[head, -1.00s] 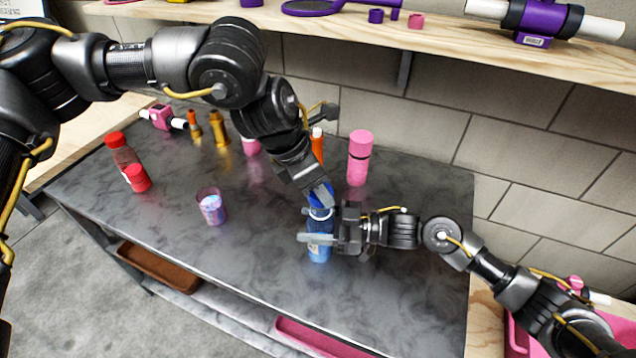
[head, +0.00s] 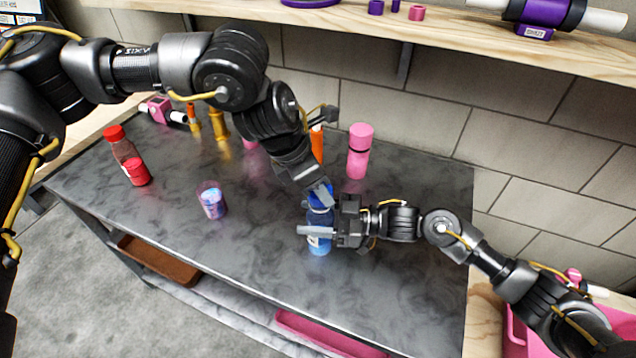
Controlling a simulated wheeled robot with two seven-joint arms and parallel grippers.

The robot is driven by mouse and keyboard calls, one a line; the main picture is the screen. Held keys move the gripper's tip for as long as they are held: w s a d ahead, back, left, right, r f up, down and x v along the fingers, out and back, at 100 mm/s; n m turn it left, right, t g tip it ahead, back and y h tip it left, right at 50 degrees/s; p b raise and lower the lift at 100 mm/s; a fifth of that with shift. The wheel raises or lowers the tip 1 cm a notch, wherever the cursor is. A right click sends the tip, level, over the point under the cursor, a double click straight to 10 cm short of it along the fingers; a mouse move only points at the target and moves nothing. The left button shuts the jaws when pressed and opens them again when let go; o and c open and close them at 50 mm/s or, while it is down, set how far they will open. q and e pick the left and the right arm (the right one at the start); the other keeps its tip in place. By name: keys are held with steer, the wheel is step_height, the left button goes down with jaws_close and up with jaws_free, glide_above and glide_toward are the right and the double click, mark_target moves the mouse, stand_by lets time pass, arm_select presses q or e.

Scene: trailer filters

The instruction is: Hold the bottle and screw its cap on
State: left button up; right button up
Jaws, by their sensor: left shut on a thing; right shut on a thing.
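The blue bottle (head: 319,245) stands upright over the grey table, with a pale label low on its side. Its blue cap (head: 318,200) is at the top of the bottle. I cannot tell how tightly it sits on the neck. My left gripper (head: 322,191) reaches down from above and is shut on the cap, hiding part of it. My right gripper (head: 318,231) comes in from the right and is shut around the bottle's body, below the cap. Its finger covers part of the bottle's front.
A pink bottle (head: 359,152) and an orange bottle (head: 316,146) stand behind. A wooden shelf (head: 440,55) overhangs the back. The table's front right is clear.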

arm_select(q)
steer(key=shift+f, duration=0.55)
steer(key=m, duration=0.2)
steer(key=m+g, duration=0.1)
steer(key=shift+w+m+g, duration=0.15)
steer(key=shift+m+g, duration=0.15)
steer(key=shift+m, duration=0.1)
steer(key=m+g, duration=0.1)
steer(key=m, duration=0.3)
steer(key=shift+w+g, duration=0.1)
steer(key=shift+g, duration=0.2)
steer(key=m+g+y, duration=0.1)
steer(key=m, duration=0.2)
steer(key=m+g, duration=0.1)
steer(key=m, duration=0.2)
steer(key=shift+d+y, duration=0.1)
steer(key=shift+y, duration=0.3)
steer(key=m, duration=0.2)
steer(key=m+y, duration=0.1)
steer(key=m, duration=0.2)
steer(key=shift+d+g+y, duration=0.15)
steer(key=shift+g+y, duration=0.15)
steer(key=shift+g, duration=0.1)
steer(key=shift+m, duration=0.3)
steer(key=o, duration=1)
steer(key=shift+c, duration=0.2)
